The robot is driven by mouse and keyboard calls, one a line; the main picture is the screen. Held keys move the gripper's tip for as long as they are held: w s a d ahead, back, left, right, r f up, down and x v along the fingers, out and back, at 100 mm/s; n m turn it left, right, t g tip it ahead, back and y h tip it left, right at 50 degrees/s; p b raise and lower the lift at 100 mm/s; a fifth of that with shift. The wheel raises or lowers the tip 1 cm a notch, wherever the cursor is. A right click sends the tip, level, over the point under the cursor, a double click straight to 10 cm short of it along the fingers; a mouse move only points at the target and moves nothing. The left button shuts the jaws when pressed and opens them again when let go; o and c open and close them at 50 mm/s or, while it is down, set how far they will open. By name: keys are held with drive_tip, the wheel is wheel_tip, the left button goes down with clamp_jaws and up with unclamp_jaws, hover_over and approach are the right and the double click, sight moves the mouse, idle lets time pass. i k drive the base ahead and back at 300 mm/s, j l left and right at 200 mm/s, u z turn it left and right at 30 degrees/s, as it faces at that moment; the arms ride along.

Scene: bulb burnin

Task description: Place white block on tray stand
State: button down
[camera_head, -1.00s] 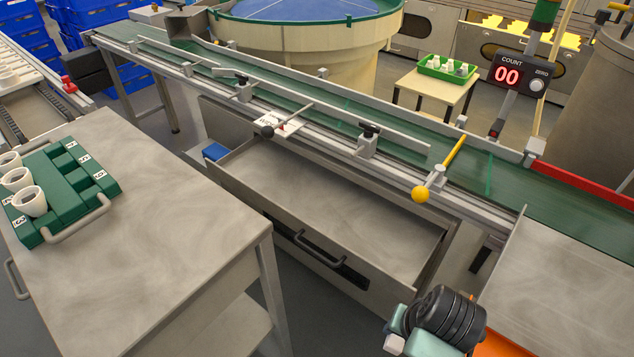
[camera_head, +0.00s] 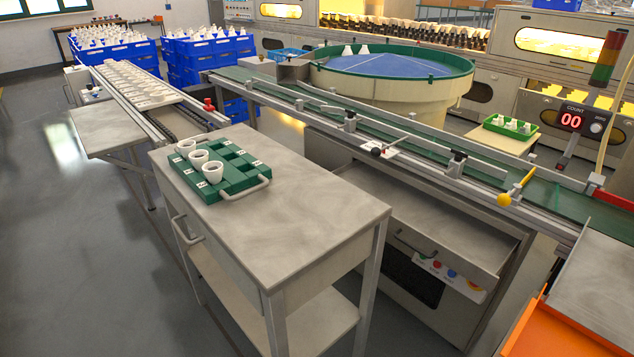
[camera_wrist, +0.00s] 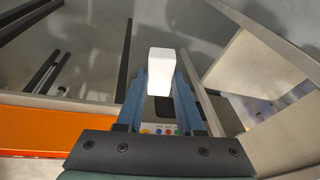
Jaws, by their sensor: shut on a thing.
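The white block (camera_wrist: 161,65) is a plain box with rounded edges. It sits between the fingertips of my gripper (camera_wrist: 161,82) in the wrist view. My gripper is shut on it and holds it in the air, away from any surface. My gripper and the block do not show in the head view. A small cream stand (camera_head: 478,136) with a green tray (camera_head: 510,129) on it is at the back right of the head view, behind the conveyor. The tray holds several small white pieces. Which stand is the tray stand, I cannot tell for sure.
A grey metal table (camera_head: 310,215) stands in front, bearing a green holder (camera_head: 235,185) with white cups. An orange surface (camera_head: 560,330) is at the lower right. Grey floor is open at left.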

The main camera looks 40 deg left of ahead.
sight(315, 215)
drive_tip(key=k+u, duration=0.2)
drive_tip(key=u, duration=1)
drive_tip(key=i+l, duration=0.1)
drive_tip(key=l, duration=0.25)
drive_tip(key=i+l+u, duration=0.1)
drive_tip(key=l, duration=0.3)
drive_tip(key=i+l+u, duration=0.1)
drive_tip(key=l, duration=0.25)
drive_tip(key=i+l, duration=0.15)
drive_tip(key=l, duration=0.25)
